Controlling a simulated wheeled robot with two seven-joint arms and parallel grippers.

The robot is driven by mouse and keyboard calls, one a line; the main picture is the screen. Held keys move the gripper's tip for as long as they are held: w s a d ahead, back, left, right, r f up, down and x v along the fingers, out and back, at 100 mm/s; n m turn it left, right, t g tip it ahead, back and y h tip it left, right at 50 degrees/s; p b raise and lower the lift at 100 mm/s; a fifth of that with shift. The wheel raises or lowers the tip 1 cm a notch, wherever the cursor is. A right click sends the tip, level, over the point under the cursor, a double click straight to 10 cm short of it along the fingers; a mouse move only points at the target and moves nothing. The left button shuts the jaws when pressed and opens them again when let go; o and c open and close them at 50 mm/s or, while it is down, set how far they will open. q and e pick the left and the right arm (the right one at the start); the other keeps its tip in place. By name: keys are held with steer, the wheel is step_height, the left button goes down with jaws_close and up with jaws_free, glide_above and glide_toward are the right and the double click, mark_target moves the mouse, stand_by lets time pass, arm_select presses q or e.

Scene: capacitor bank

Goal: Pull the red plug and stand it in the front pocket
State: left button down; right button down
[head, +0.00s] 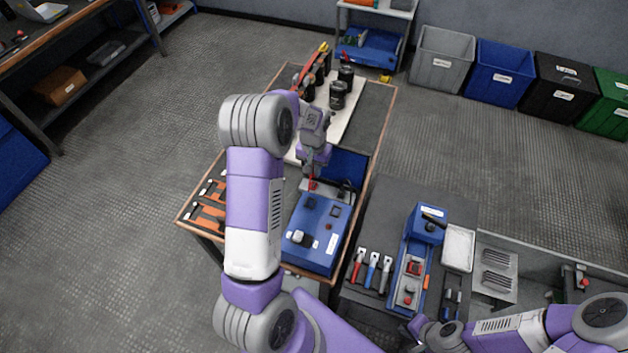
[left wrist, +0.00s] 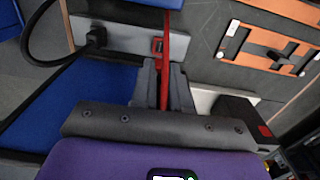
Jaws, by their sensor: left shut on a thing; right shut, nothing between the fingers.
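The red plug (head: 312,182) shows as a thin red piece at the tip of my left gripper (head: 312,172). In the left wrist view the shut fingers (left wrist: 165,88) are closed around a thin red strip (left wrist: 167,60), which runs up past a grey socket strip. A small red square (left wrist: 157,45) sits on that strip beside it. I cannot tell whether the plug is still seated. The blue box (head: 318,232) has dark square openings (head: 310,203) on top; which one is the front pocket is unclear. My right gripper (head: 418,325) is shut and empty by the right-hand bench.
A black plug with a cable (left wrist: 96,38) sits in the grey strip (left wrist: 125,38). Orange holders (head: 208,212) lie left of the blue box. Black cylinders (head: 338,95) stand behind. A blue device (head: 412,262) and coloured-handled tools (head: 372,270) are on the right bench.

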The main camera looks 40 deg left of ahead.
arm_select(q)
steer(key=shift+r, duration=0.15)
steer(key=shift+r+p, duration=0.95)
steer(key=shift+r, duration=0.25)
steer(key=shift+s+d, duration=0.1)
steer(key=shift+s, duration=0.05)
glide_above(310, 204)
stand_by(1.1)
steer(key=shift+f+b, duration=0.15)
steer(key=shift+b, duration=0.15)
steer(key=shift+f+b, duration=0.6)
steer(key=shift+f, duration=0.15)
steer(key=shift+f+b, duration=0.35)
steer(key=shift+f, duration=0.1)
